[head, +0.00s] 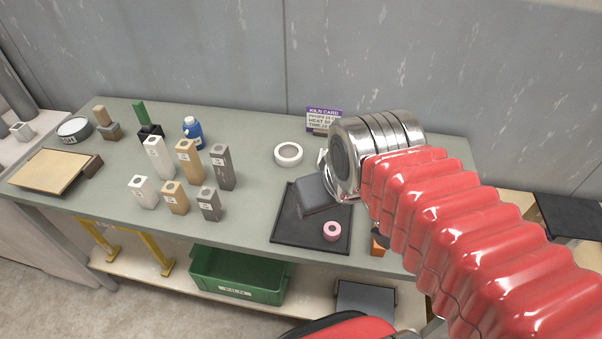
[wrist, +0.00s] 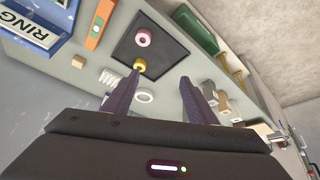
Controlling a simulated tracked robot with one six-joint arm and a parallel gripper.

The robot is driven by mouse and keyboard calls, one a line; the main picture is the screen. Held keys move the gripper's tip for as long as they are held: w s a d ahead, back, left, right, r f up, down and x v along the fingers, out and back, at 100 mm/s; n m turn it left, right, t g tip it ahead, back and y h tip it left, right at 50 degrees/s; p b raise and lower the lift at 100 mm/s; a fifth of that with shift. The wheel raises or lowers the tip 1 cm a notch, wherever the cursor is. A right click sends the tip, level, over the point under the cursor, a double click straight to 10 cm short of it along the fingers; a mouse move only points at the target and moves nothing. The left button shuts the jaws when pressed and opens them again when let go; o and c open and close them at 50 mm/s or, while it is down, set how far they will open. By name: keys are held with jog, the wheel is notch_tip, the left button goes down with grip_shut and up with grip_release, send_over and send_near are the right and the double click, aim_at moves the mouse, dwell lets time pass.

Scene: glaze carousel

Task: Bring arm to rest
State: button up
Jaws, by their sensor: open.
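My gripper (wrist: 160,76) shows in the wrist view with its two dark fingers spread apart and nothing between them. In the head view my red sleeved arm reaches in from the lower right, and its end is over the right part of the green-grey table (head: 240,245). The dark gripper body hides part of the black tray (head: 285,241) there. A pink ring (head: 332,231) lies on the tray. In the wrist view a yellow ring (wrist: 139,64) also lies on the tray, beyond the left fingertip; it is hidden in the head view.
A white ring (head: 288,154) lies behind the tray. Several white, tan and grey blocks (head: 187,160) stand mid-table. A purple kiln card (head: 324,119) stands at the back. A green bin (head: 235,278) sits below.

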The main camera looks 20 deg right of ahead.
jog(key=shift+s+a, duration=0.3)
jog(key=shift+a, duration=0.55)
jog(key=shift+c, duration=0.6)
